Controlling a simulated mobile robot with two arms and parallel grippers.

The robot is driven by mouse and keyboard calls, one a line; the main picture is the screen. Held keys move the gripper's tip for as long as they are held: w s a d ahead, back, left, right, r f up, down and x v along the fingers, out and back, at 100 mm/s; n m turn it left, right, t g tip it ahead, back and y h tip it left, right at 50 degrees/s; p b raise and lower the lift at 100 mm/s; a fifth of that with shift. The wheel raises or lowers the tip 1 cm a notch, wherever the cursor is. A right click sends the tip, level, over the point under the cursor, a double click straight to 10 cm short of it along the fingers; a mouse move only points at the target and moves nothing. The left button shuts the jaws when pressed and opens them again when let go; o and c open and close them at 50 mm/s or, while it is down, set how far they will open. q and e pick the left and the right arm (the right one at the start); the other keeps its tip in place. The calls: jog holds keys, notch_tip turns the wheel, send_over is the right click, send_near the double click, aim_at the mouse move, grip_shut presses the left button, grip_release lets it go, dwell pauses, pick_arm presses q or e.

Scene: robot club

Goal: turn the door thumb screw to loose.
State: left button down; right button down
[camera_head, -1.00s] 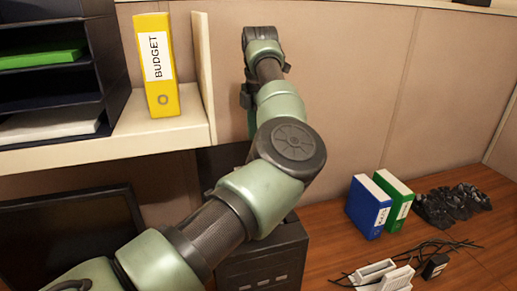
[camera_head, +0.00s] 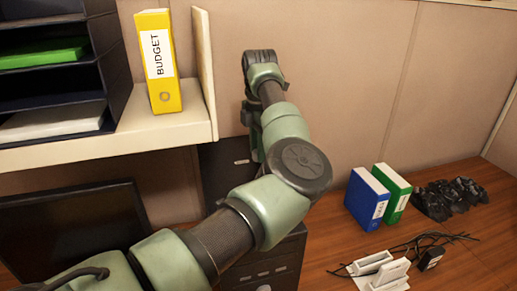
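A black computer tower (camera_head: 272,268) stands on the wooden desk, largely hidden behind my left arm. Its upper part (camera_head: 222,165) shows left of the arm, under the shelf end. I cannot make out a door or thumb screw on it. My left arm comes in from the lower left and reaches across the tower, its wrist near the back partition. My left gripper (camera_head: 254,125) hangs below the wrist, mostly hidden by the arm, so its fingers do not show clearly. My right gripper is not in view.
A shelf (camera_head: 110,141) with a yellow BUDGET binder (camera_head: 158,62) and a dark paper tray (camera_head: 52,95) is at upper left. A dark monitor (camera_head: 70,232) is below.

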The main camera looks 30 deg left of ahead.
pick_arm(q)
jog(key=shift+n, duration=0.4)
jog(key=shift+n+b, duration=0.45)
jog(key=shift+n, duration=0.55)
jog(key=n, duration=1)
jog(key=shift+a+n, duration=0.1)
jog(key=shift+n, duration=0.3)
jog(key=n, duration=0.3)
jog(key=shift+n, duration=0.8)
